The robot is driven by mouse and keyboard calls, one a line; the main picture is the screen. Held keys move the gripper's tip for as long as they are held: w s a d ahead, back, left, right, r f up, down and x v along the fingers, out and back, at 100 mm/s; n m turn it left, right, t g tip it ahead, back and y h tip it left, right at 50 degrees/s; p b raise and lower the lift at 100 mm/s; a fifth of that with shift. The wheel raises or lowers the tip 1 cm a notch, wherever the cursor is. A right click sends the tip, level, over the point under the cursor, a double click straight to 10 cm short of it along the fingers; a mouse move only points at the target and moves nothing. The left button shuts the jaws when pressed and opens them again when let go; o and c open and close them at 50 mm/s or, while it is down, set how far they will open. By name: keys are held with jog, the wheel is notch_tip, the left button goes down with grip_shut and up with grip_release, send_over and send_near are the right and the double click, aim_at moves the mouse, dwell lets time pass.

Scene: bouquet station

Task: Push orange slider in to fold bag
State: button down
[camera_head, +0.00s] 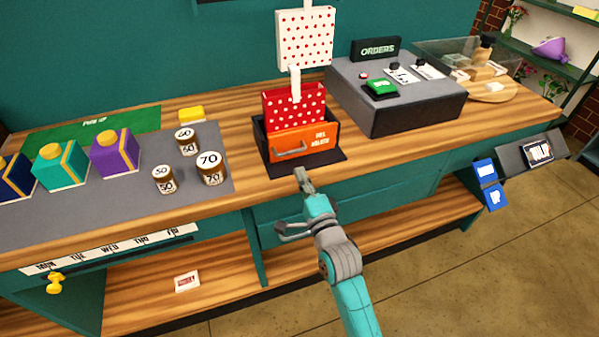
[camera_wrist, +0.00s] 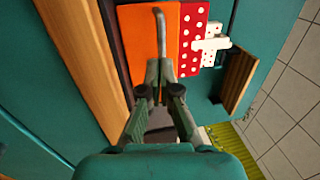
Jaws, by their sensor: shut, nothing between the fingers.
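The orange slider (camera_head: 305,142) is the front of a black holder on the counter, with white lettering and a grey handle (camera_head: 290,152). A red bag (camera_head: 292,100) with white dots stands upright behind it, its top open and unfolded. A white strip (camera_head: 294,84) rises at the bag's top. My gripper (camera_head: 301,174) is shut and empty in front of the slider, near the counter's front edge. In the wrist view the fingers (camera_wrist: 160,66) point at the orange slider (camera_wrist: 132,45) and its grey handle (camera_wrist: 159,28); contact cannot be told. The red bag (camera_wrist: 191,40) lies beyond.
Numbered jars (camera_head: 211,168) and wrapped boxes (camera_head: 115,152) stand on a grey mat to the left. A grey console (camera_head: 395,100) with an orders sign stands to the right. A white dotted panel (camera_head: 304,38) is behind the bag. The counter strip left of the holder is bare.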

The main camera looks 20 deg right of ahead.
jog(key=s+f, duration=0.1)
jog(key=s, duration=0.7)
jog(key=shift+s+f, duration=0.25)
jog(key=shift+s, duration=0.15)
jog(key=shift+d, duration=0.1)
jog(key=s+f+n+g, duration=0.1)
jog(key=s+f+n, duration=0.3)
jog(key=s, duration=0.5)
jog(key=s+f+n+g, duration=0.1)
jog(key=s+f+n, duration=0.35)
jog(key=s, duration=0.55)
jog(key=s+r+n+g, duration=0.1)
jog(key=s+n+g, duration=0.2)
jog(key=s+n, duration=0.6)
jog(key=f+v, duration=0.2)
jog(key=v, duration=0.8)
jog(key=shift+s+a, duration=0.3)
jog(key=shift+a, duration=0.1)
